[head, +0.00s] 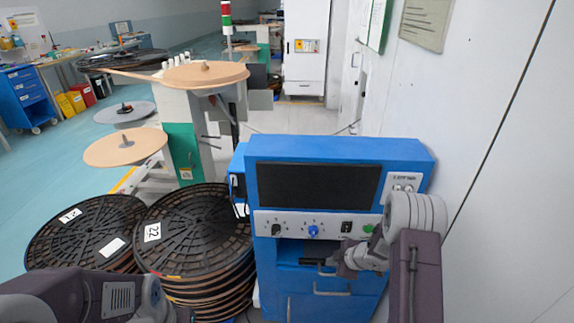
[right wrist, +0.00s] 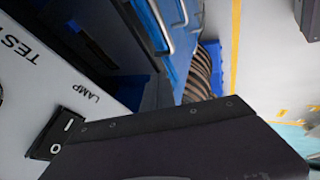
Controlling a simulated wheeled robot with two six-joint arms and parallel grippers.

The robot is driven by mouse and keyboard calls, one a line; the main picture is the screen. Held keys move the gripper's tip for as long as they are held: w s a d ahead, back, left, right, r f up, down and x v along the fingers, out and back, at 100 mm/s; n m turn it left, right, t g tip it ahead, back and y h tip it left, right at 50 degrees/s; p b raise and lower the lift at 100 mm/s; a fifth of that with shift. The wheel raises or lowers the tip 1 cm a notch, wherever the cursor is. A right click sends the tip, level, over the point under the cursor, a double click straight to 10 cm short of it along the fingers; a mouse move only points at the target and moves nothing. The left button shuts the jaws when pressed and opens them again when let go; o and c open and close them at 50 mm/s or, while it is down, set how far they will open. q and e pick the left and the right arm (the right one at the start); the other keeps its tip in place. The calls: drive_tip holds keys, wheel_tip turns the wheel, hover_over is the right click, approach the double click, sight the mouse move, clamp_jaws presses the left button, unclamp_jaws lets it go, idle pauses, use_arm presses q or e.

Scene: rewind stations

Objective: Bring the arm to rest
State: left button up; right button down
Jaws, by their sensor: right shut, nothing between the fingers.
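My right gripper (head: 318,264) is shut and empty. In the head view it is in front of the blue machine (head: 340,148), below its control panel (head: 290,221) and by the open recess. My right arm comes in from the right and hides part of the machine's right side. In the right wrist view the dark gripper body (right wrist: 180,140) fills the lower part, beside the panel with its LAMP label and black rocker switch (right wrist: 58,133). My left arm shows at the bottom left of the head view; its gripper is out of view.
The panel has a blue knob (head: 313,231) and a green button (head: 368,229). Metal handles (head: 332,292) stick out below. Stacked black reels (head: 195,232) stand close on the left. A white wall (head: 510,190) bounds the right. Open floor (head: 60,165) lies at far left.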

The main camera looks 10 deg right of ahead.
drive_tip(key=s+r+m+g+h+p, duration=0.1)
drive_tip(key=s+r+m+h+p, duration=0.1)
drive_tip(key=s+r+m, duration=0.35)
drive_tip(key=s+r+m+g+h+p, duration=0.1)
drive_tip(key=s+r+m+h+p, duration=0.1)
drive_tip(key=r, duration=0.6)
drive_tip(key=s+a+r+m+g, duration=0.1)
drive_tip(key=s+a+m, duration=0.1)
drive_tip(key=s, duration=0.3)
drive_tip(key=s+a+r+m+g+p, duration=0.1)
drive_tip(key=s+a+r+m, duration=0.1)
drive_tip(key=s, duration=0.3)
drive_tip(key=s+a+r+m+g+y+p, duration=0.1)
drive_tip(key=s+a+r+m, duration=0.1)
drive_tip(key=s, duration=0.3)
drive_tip(key=shift+a+m, duration=0.35)
drive_tip(key=shift+a, duration=0.5)
drive_tip(key=shift+s, duration=0.1)
drive_tip(key=shift+a, duration=0.1)
